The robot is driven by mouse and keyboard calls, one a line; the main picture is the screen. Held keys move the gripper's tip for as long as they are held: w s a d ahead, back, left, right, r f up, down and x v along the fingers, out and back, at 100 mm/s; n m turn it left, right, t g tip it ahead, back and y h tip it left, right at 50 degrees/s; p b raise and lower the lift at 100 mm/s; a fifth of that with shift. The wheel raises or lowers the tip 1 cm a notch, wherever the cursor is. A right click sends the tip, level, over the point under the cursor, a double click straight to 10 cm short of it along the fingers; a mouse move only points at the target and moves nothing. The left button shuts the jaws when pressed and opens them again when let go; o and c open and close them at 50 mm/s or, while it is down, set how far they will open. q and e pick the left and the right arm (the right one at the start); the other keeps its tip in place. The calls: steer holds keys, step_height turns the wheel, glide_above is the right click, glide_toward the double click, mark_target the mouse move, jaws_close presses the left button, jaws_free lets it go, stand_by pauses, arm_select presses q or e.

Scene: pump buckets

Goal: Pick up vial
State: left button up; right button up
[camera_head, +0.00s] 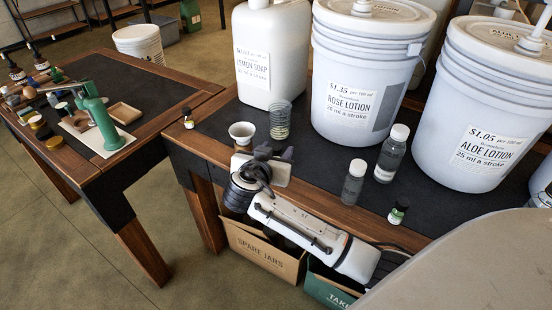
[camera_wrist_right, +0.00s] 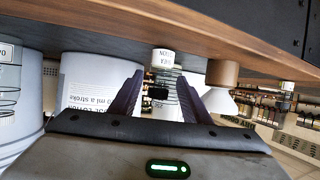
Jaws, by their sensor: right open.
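I cannot tell which the task means. My right gripper (camera_head: 274,153) is open and empty at the table's front edge. In the wrist view its fingers (camera_wrist_right: 163,82) flank a ribbed clear glass (camera_wrist_right: 162,58), which stands beyond them in the head view (camera_head: 280,118). My left gripper is not in view.
Two clear bottles (camera_head: 354,182) (camera_head: 391,155) stand right of the gripper. Behind are the lemon soap jug (camera_head: 270,40), rose lotion bucket (camera_head: 365,65) and aloe lotion bucket (camera_head: 490,110). A spare-jars box (camera_head: 262,252) sits below.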

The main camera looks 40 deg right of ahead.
mark_target(280, 147)
steer(key=x, duration=0.3)
steer(key=shift+w+d+f, duration=0.1)
steer(key=shift+d, duration=0.2)
jaws_close()
